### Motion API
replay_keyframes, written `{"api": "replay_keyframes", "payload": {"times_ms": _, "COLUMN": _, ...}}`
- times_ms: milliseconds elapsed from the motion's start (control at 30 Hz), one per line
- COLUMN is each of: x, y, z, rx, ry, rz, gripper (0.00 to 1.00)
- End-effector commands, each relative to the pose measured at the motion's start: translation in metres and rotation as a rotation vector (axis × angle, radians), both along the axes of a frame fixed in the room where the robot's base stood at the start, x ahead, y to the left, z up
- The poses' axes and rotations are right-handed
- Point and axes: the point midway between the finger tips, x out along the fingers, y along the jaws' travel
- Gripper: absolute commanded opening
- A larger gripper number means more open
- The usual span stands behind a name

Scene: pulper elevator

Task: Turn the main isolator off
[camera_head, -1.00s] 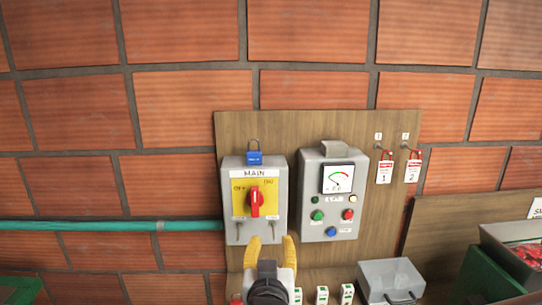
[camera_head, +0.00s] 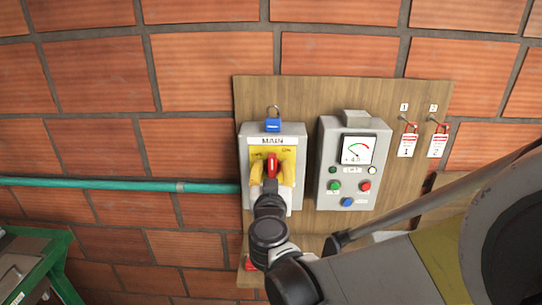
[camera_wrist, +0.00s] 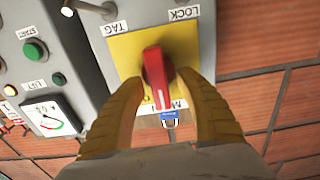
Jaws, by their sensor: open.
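The main isolator (camera_head: 252,207) is a grey box labelled MAIN on a wooden board, with a yellow plate and a red rotary handle (camera_head: 271,165). The handle also shows in the wrist view (camera_wrist: 157,76), with yellow plate around it. My gripper (camera_head: 271,176) has yellow fingers, open, one on each side of the handle; in the wrist view (camera_wrist: 165,85) the fingers flank the handle with gaps, and I see no clear contact. A blue padlock (camera_head: 273,125) hangs at the top of the box. The lower part of the box is partly hidden by my gripper.
A grey control box (camera_head: 328,196) with a meter and coloured buttons is close on the right. Two red-and-white tags (camera_head: 407,144) hang on hooks further right. A teal pipe (camera_head: 120,184) runs along the brick wall at left. A green-framed object (camera_head: 62,250) stands lower left.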

Motion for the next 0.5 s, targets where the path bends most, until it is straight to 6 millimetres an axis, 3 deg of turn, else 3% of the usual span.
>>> {"api": "replay_keyframes", "payload": {"times_ms": 233, "x": 0.0011, "y": 0.0000, "z": 0.0001, "rx": 0.000, "ry": 0.000, "rz": 0.000, "gripper": 0.41}}
{"api": "replay_keyframes", "payload": {"times_ms": 267, "x": 0.0010, "y": 0.0000, "z": 0.0001, "rx": 0.000, "ry": 0.000, "rz": 0.000, "gripper": 0.37}}
{"api": "replay_keyframes", "payload": {"times_ms": 400, "x": 0.0009, "y": 0.0000, "z": 0.0001, "rx": 0.000, "ry": 0.000, "rz": 0.000, "gripper": 0.00}}
{"api": "replay_keyframes", "payload": {"times_ms": 500, "x": 0.0009, "y": 0.0000, "z": 0.0002, "rx": 0.000, "ry": 0.000, "rz": 0.000, "gripper": 0.00}}
